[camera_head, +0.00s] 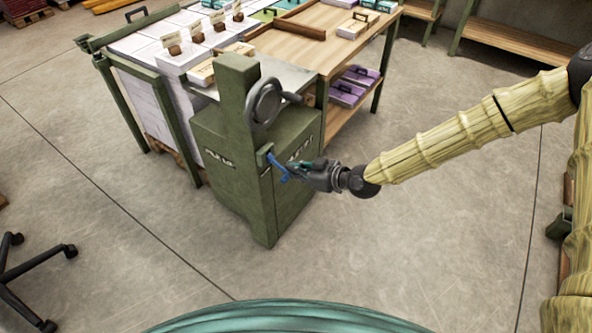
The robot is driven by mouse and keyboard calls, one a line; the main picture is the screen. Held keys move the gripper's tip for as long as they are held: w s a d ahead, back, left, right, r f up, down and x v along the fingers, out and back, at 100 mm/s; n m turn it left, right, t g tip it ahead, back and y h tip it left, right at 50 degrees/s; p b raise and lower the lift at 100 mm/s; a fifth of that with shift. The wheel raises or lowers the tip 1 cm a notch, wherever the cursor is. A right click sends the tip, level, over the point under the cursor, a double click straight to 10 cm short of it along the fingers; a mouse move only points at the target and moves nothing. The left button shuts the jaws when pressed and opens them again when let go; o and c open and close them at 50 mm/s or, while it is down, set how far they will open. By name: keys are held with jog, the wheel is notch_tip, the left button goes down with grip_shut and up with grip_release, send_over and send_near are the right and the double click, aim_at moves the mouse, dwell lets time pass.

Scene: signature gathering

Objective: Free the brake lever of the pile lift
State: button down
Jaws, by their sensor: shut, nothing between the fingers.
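The pile lift is a green machine body (240,165) with a tall post, standing at the end of a large stack of white paper. A dark handwheel (265,102) sits on the post's side. Below it, a small blue lever (277,167) slants on the green face; I take it to be the brake lever. My gripper (292,172) is at the blue lever, its fingers shut with nothing between them. Whether the fingers touch the lever cannot be told at this size. The gripper and wrist hide part of the machine's right face.
A wooden table (312,45) with boxes and trays stands behind the lift, with purple boxes (350,88) on its lower shelf. A black chair base (30,270) is at lower left. A bench (520,45) stands at upper right. The grey floor right of the lift is clear.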

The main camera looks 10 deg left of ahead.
jog(key=r+p+v, duration=0.1)
jog(key=p+v, duration=0.1)
jog(key=v, duration=1.1)
jog(key=shift+w+a+r, duration=0.2)
jog(key=shift+a+r, duration=0.05)
jog(key=shift+r, duration=0.05)
jog(key=s+d+f+m+g+h+p, duration=0.2)
jog(key=s+d+f+m+h+p, duration=0.15)
jog(key=s+f, duration=0.4)
jog(key=s+d+f+m+g+h+p, duration=0.25)
jog(key=s+f+m, duration=0.2)
jog(key=s, duration=0.55)
jog(key=s+d+f+m+g+h+p, duration=0.1)
jog(key=s+d+m+h+p, duration=0.4)
jog(key=s+d, duration=0.9)
jog(key=shift+s+d+f+h+p, duration=0.3)
jog(key=shift+d+f, duration=0.1)
jog(key=shift+f, duration=0.05)
